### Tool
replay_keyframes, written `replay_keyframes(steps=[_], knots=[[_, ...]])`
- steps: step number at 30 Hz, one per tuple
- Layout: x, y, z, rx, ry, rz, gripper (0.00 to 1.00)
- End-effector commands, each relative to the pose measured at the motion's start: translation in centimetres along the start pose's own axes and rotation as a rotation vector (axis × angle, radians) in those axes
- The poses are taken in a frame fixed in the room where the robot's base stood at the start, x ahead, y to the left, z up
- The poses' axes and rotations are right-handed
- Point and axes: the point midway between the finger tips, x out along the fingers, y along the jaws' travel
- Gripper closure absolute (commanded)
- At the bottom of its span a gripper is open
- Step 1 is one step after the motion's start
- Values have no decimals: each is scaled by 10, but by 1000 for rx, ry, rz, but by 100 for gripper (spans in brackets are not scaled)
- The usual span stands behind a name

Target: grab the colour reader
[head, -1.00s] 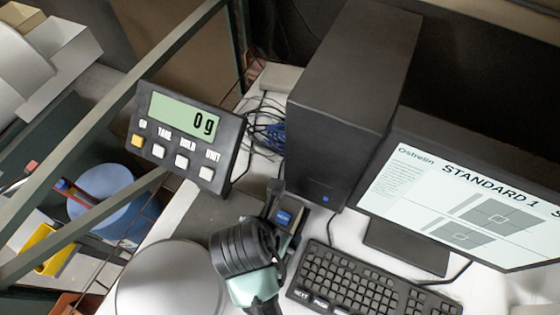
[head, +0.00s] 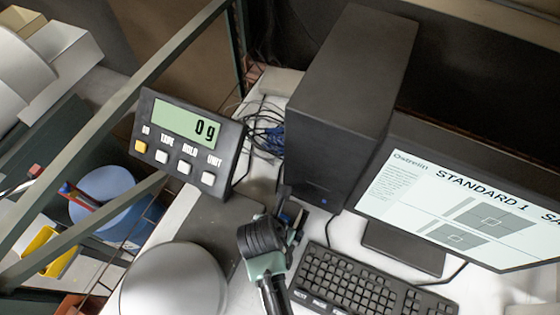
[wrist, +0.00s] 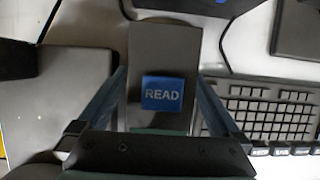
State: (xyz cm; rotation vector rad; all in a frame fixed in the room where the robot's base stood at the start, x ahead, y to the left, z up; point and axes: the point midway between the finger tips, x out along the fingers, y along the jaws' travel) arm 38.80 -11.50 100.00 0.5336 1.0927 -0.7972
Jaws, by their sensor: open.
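The colour reader (wrist: 162,50), a grey box with a blue READ button (wrist: 162,93), is in the middle of the wrist view. My gripper (wrist: 160,76) is open, with one finger along each side of the reader. The fingers look close to its sides; I cannot tell whether they touch it. In the head view my gripper (head: 287,207) reaches down between the scale and the keyboard, and it hides most of the reader there.
The keyboard (head: 360,283) lies close on the right, with the monitor (head: 460,205) behind it. A black computer tower (head: 350,100) stands behind the gripper. The scale display (head: 186,142) and a pale round dome (head: 175,280) are on the left. Cables (head: 262,130) lie beside the tower.

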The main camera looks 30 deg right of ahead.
Motion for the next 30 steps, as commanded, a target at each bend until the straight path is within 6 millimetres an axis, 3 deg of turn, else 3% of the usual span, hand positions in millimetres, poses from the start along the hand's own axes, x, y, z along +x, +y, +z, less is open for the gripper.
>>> replay_keyframes(steps=[4, 20, 30], knots=[[0, 0, 0, 0, 0, 0, 2], [0, 0, 0, 0, 0, 0, 97], [-2, 1, 2, 1, -5, 2, 100]])
